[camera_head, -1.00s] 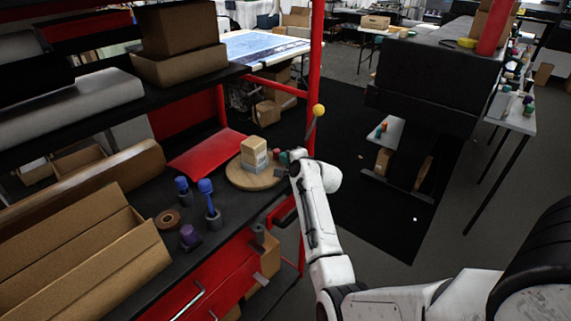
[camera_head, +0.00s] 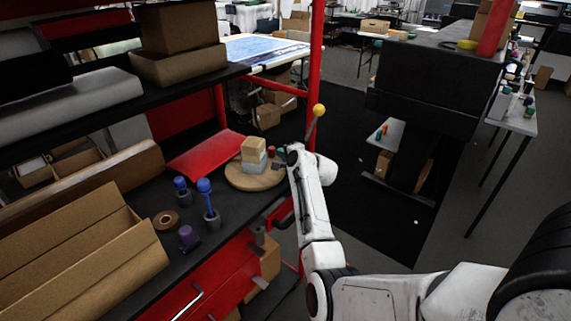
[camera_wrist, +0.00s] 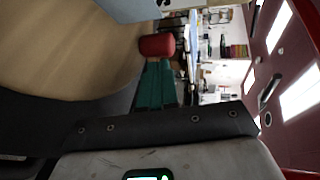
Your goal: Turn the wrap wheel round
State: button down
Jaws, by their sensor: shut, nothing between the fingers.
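The wrap wheel (camera_head: 240,180) is a round, pale wooden disc lying flat near the far end of the black bench. A small tan box with a greyish lower part (camera_head: 254,158) stands on it. A red knob (camera_head: 271,150) stands near the wheel's right edge. In the wrist view the wheel (camera_wrist: 60,45) fills the left side, with the red knob (camera_wrist: 157,45) at its edge. My gripper (camera_head: 281,153) is at the wheel's right edge beside the knob. Its teal fingers (camera_wrist: 157,66) are shut and empty, tips very close to the knob; contact is unclear.
A red upright post (camera_head: 314,90) and a yellow-tipped lever (camera_head: 319,110) stand close to my arm. Blue-handled tools (camera_head: 206,195), a tape roll (camera_head: 167,220) and a purple item (camera_head: 189,236) stand nearer on the bench.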

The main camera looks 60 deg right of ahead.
dwell(0.6)
jog(key=v, duration=1)
jog(key=shift+s+a+r, duration=0.2)
jog(key=shift+s, duration=0.1)
